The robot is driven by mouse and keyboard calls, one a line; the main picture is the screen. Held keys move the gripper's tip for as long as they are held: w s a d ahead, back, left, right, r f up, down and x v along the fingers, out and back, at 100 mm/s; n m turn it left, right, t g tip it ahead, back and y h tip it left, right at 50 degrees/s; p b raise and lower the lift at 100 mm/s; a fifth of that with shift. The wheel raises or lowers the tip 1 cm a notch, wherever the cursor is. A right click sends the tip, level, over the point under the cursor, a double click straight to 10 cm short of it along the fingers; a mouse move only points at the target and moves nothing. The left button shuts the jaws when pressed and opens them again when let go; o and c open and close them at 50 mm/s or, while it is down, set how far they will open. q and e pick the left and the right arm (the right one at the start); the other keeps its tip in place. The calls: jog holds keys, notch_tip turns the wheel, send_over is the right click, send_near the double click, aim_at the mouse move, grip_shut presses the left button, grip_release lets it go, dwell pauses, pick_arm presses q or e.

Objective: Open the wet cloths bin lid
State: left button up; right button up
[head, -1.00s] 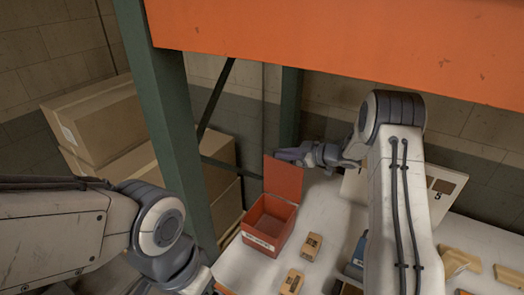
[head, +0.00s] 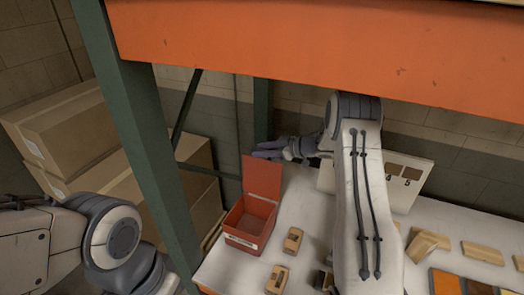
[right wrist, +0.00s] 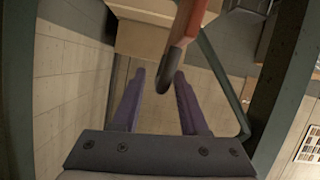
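The red wet cloths bin (head: 243,239) stands at the left end of the white table, with a white label on its front. Its lid (head: 262,178) stands raised, roughly upright, and the inside shows. My right gripper (head: 262,150) is by the lid's top edge, behind the bin. In the right wrist view its two purple fingers (right wrist: 159,76) are apart. A red edge with a dark rounded end (right wrist: 180,60), which looks like the lid, hangs by the right finger; whether they touch I cannot tell. My left gripper is out of view; only my left arm shows at lower left.
A green rack post (head: 150,150) stands left of the bin, and an orange beam (head: 300,45) crosses above. Small wooden blocks (head: 293,240) lie right of the bin. A white panel (head: 412,165) stands behind my right arm. Cardboard boxes (head: 75,130) are stacked beyond the post.

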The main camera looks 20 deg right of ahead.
jog(key=shift+d, duration=0.1)
jog(key=shift+s+d+b, duration=0.25)
jog(key=shift+b, duration=0.05)
jog(key=b+v, duration=0.4)
jog(key=v, duration=0.5)
jog(key=shift+s+r, duration=0.25)
jog(key=shift+s, duration=0.05)
jog(key=shift+d, duration=0.1)
